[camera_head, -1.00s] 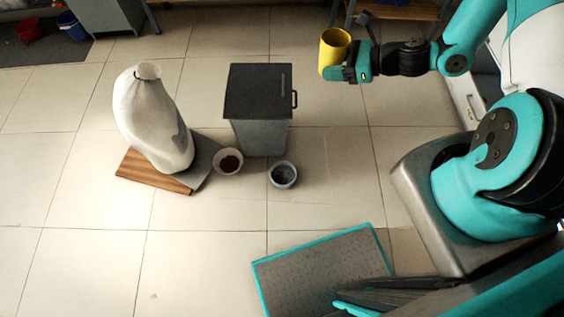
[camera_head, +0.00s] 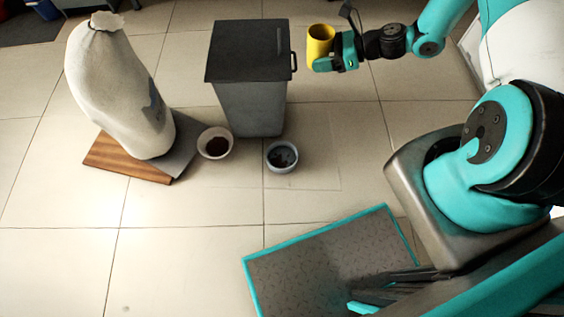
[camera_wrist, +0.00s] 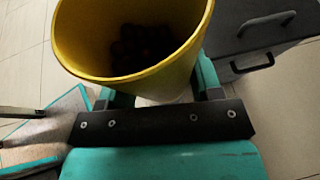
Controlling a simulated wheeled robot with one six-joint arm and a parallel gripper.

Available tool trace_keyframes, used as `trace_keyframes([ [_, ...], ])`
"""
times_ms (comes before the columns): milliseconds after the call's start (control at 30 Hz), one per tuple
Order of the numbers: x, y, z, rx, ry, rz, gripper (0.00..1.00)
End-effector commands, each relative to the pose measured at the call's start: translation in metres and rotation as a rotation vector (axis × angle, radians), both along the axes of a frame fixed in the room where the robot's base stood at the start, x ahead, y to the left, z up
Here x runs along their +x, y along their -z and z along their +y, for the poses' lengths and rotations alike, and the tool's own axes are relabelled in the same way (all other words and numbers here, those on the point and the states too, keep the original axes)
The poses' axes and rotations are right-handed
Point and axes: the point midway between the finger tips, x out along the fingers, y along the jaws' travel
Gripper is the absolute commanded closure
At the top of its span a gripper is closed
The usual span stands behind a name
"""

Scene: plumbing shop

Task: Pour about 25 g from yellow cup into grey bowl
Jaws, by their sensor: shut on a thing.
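The yellow cup (camera_head: 319,42) is upright in the head view, held up beside the dark bin. My gripper (camera_head: 337,58) is shut on it from the right. In the wrist view the yellow cup (camera_wrist: 185,68) fills the top, in front of my gripper (camera_wrist: 155,105), with dark lumpy contents inside. The grey bowl (camera_head: 282,168) stands on the floor in front of the bin, with some dark pieces in it. The cup is apart from the bowl, farther back and to its right.
A paler bowl (camera_head: 215,154) with brown contents stands left of the grey bowl. The dark lidded bin (camera_head: 248,105) stands behind them. A white sack (camera_head: 115,90) rests on a wooden board (camera_head: 125,160) at left.

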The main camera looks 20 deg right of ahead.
Motion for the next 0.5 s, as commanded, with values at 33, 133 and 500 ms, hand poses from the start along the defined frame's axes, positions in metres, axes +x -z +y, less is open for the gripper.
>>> trace_keyframes([
  [33, 0.003, 0.032, 0.000, 0.000, -0.010, -0.001, 0.65],
  [133, 0.007, 0.062, 0.001, 0.000, -0.033, -0.001, 0.65],
  [500, 0.023, 0.175, 0.000, 0.001, -0.106, 0.002, 0.65],
])
